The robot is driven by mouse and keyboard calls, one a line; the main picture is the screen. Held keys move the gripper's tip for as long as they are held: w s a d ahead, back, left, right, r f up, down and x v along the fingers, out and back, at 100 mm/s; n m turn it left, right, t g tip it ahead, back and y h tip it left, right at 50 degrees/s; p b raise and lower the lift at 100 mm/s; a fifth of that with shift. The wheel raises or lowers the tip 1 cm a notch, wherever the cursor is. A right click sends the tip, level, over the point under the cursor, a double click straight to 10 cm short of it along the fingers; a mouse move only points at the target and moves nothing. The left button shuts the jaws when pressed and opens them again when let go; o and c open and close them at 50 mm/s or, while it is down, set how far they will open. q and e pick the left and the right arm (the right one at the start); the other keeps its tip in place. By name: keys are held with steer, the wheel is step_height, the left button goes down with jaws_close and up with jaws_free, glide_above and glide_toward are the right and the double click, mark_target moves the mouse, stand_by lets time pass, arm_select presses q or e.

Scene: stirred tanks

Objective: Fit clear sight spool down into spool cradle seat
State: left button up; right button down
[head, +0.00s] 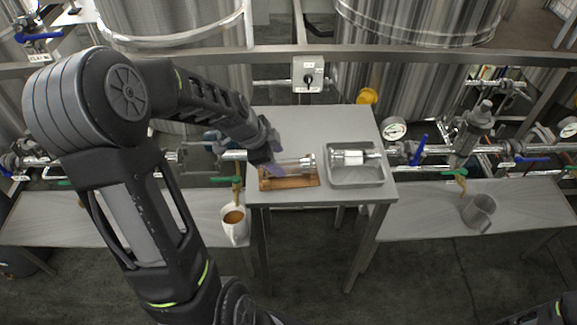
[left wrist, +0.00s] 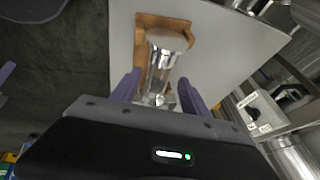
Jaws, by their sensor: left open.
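A clear spool (head: 292,163) with shiny end flanges lies lengthwise at the brown wooden cradle (head: 291,183) on the grey table. In the left wrist view the spool (left wrist: 163,68) lies over the cradle (left wrist: 142,34), its far flange by the cradle's far end. Whether it rests fully in the seat I cannot tell. My left gripper (head: 272,170) is at the spool's left end. Its purple fingers (left wrist: 158,92) are open, one on each side of the spool's near end. My right gripper is not in view.
A grey tray (head: 356,180) with a metal-and-white spool (head: 350,157) is right of the cradle. A white mug (head: 235,232) stands on the left bench below a tap, and a grey jug (head: 478,211) on the right bench. Pipes and tanks stand behind. The table's back is clear.

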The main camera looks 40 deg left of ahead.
mark_target(282, 164)
arm_select(q)
steer(key=p+x, duration=0.1)
steer(key=x, duration=0.4)
steer(key=shift+s, duration=0.1)
steer(key=shift+c, duration=0.2)
jaws_close()
stand_by(0.6)
